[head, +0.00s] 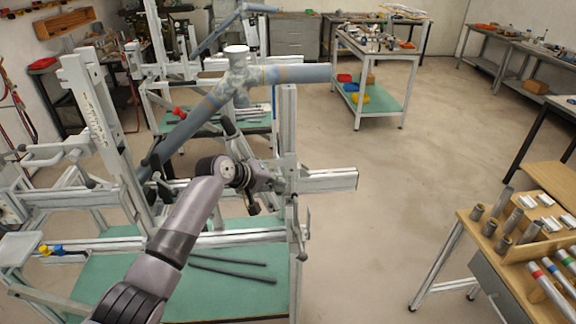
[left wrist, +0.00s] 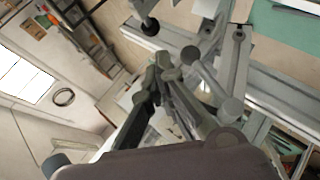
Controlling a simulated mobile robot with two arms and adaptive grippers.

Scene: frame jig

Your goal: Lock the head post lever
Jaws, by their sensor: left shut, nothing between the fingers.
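A blue-grey bicycle frame (head: 295,74) is held in a pale grey jig, with its head tube (head: 237,75) upright near the top. My left gripper (head: 278,184) is at the jig's right upright post (head: 289,130), just above a horizontal rail. In the left wrist view my left gripper (left wrist: 165,68) is shut and empty. A grey lever (left wrist: 212,80) with rounded ends lies right beside its fingertips; I cannot tell whether they touch. In the head view my gripper hides most of this area, and I cannot tell the lever's lock state.
A horizontal rail (head: 325,181) juts right from the post, with a hanging handle (head: 302,228) below. A green shelf (head: 230,285) with dark rods lies low in the jig. A wooden bench (head: 470,235) with tubes stands at right. The floor (head: 380,190) between is clear.

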